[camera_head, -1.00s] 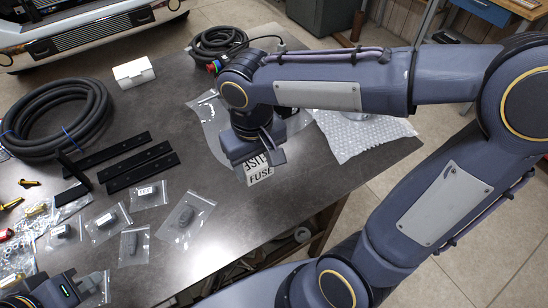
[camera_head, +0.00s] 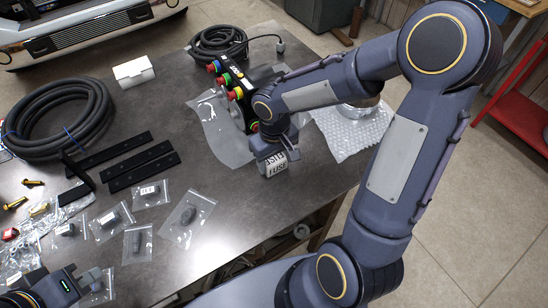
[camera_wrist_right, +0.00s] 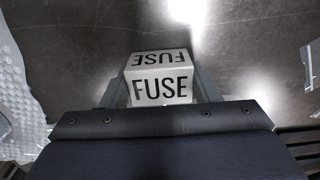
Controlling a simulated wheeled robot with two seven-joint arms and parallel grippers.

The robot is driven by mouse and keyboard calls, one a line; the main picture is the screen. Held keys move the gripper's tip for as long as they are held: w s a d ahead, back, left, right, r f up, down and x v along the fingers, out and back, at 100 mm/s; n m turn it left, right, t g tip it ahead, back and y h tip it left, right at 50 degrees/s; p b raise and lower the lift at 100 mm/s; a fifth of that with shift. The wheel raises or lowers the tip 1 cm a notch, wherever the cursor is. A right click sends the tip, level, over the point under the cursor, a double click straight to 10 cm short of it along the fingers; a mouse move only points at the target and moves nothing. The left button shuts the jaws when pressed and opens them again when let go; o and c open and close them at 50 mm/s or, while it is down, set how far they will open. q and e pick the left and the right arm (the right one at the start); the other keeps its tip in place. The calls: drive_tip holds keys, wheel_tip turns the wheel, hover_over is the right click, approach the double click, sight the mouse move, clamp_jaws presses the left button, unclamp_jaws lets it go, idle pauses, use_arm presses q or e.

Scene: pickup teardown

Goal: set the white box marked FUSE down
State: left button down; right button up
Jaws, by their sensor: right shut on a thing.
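The white box marked FUSE (camera_head: 277,168) is at the right part of the dark table in the head view. My right gripper (camera_head: 274,150) is above it and shut on it. In the right wrist view the FUSE box (camera_wrist_right: 161,88) sits between the two fingers (camera_wrist_right: 161,92), with FUSE lettering on two faces. I cannot tell whether its underside touches the table. My left gripper (camera_head: 96,283) is at the lower left, partly cut off by the frame, and its jaw opening is unclear.
A black control box with coloured buttons (camera_head: 232,92) stands just behind my right gripper. Bubble wrap (camera_head: 345,138) lies to the right. Small bagged parts (camera_head: 187,214), black bars (camera_head: 140,170) and a hose coil (camera_head: 55,120) are to the left. The table (camera_head: 240,235) in front is bare.

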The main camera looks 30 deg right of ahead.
sight(274, 158)
drive_tip(key=shift+f, duration=0.15)
drive_tip(key=o, duration=1)
wheel_tip(274, 158, up, 11)
drive_tip(key=s+m+t+y, duration=0.1)
drive_tip(key=s+t, duration=0.1)
drive_tip(key=s, duration=0.3)
drive_tip(key=s+r+t+y, duration=0.1)
drive_tip(key=s, duration=0.4)
drive_tip(key=s+m+t+y, duration=0.1)
drive_tip(key=s+t, duration=0.1)
drive_tip(key=s, duration=0.2)
drive_tip(key=shift+s+a+r+m+t+y, duration=0.3)
drive_tip(key=shift+s+a+r+y, duration=0.05)
drive_tip(key=shift+s+r+y, duration=0.05)
